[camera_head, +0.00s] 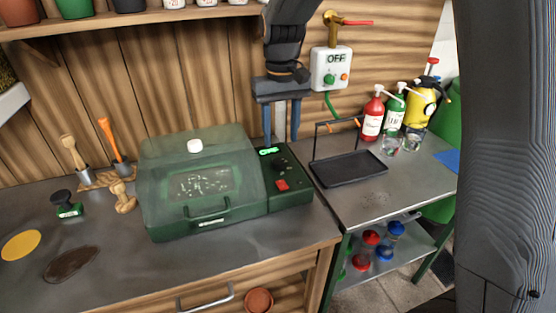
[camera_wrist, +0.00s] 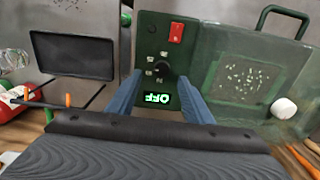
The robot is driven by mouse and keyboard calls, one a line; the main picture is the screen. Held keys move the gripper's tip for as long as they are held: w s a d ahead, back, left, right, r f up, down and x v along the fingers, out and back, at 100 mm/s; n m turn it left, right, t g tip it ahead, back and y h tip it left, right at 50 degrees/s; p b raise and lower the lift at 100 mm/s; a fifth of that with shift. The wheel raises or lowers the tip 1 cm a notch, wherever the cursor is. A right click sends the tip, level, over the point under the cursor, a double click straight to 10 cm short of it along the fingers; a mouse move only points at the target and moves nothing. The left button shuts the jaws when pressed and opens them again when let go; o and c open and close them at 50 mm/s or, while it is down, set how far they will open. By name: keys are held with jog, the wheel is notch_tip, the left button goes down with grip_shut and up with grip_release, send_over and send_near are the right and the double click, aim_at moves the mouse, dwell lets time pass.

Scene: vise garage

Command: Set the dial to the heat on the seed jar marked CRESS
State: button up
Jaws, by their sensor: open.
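The green propagator (camera_head: 165,222) stands on the bench under a clear lid. Its control panel (camera_head: 291,197) at the right end has a lit green display (camera_head: 268,151) and a red switch (camera_head: 282,185). In the wrist view, the black dial (camera_wrist: 157,69) sits between the display (camera_wrist: 158,98), which reads OFF upside down, and the red switch (camera_wrist: 177,32). My gripper (camera_head: 281,138) is open and empty above the panel; in the wrist view its blue fingers (camera_wrist: 160,80) flank the dial and display, apart from them. Small jars (camera_head: 206,3) on the shelf are cut off; no CRESS label is readable.
A wall box (camera_head: 331,68) with its own OFF display and knobs hangs behind, below a tap. A black tray (camera_head: 350,168), bottles (camera_head: 373,118) and glasses stand on the right table.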

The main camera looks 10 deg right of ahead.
aim_at(278, 160)
jog(key=shift+w+a, duration=0.3)
jog(key=shift+f, duration=0.25)
jog(key=shift+f+p, duration=0.75)
jog(key=shift+f, duration=2.8)
jog(key=c, duration=1.1)
jog(key=shift+o, duration=0.2)
